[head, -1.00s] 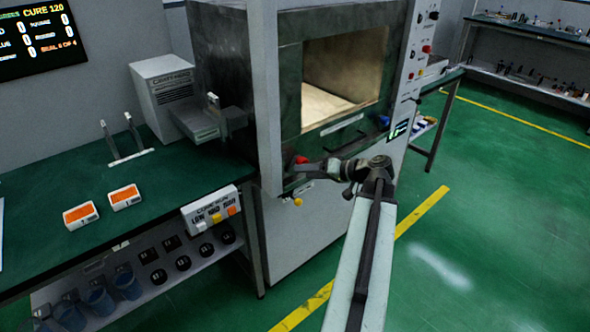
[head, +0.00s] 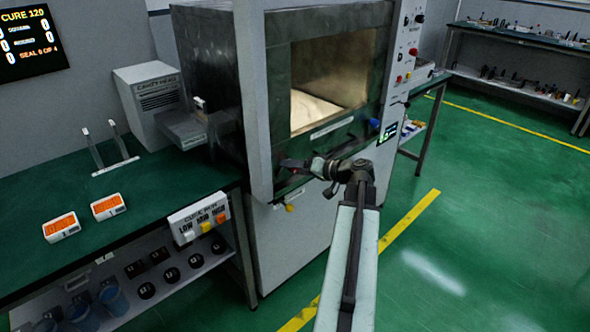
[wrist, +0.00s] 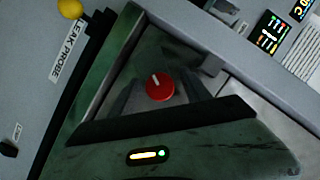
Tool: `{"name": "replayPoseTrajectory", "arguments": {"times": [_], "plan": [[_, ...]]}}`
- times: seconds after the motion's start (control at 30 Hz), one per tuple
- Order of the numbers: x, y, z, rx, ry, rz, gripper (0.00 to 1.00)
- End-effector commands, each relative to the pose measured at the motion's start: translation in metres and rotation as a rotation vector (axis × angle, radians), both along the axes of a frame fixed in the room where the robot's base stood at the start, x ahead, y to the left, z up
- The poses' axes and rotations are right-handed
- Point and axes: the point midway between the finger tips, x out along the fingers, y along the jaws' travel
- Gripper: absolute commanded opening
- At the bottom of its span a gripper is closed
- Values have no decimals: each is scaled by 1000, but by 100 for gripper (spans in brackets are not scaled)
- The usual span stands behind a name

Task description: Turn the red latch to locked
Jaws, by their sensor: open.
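The red latch (wrist: 160,87) is a round red knob with a white mark, near the middle of the wrist view. Its mark points up and slightly left in that view. My gripper (head: 288,164) is at the lower left of the cavity's front frame in the head view. In the wrist view two dark fingers (wrist: 161,92) stand apart, one on each side of the knob. The gripper is open; whether the fingers touch the knob I cannot tell. In the head view the knob is hidden behind the gripper.
The generator's open cavity (head: 330,85) is above my gripper. A yellow knob (head: 290,208) sits below it, beside the leak probe label (wrist: 68,50) in the wrist view. A green bench (head: 150,190) with two orange-topped blocks stands left. Green floor at right is clear.

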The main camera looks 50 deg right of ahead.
Motion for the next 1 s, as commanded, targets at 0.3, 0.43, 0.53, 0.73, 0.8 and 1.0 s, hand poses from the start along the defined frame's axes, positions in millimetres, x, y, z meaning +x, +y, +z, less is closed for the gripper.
{"name": "replayPoseTrajectory", "arguments": {"times": [0.3, 0.43, 0.53, 0.73, 0.8, 1.0], "plan": [[-1, 0, 0, 0, 0, 0, 6], [0, 0, 1, 0, -1, 1, 0], [0, 0, 1, 0, -1, 1, 0], [0, 0, 0, 19, -3, 1, 0], [0, 0, -1, 38, -5, 1, 0], [0, -1, -3, 146, -14, 1, 0]]}}
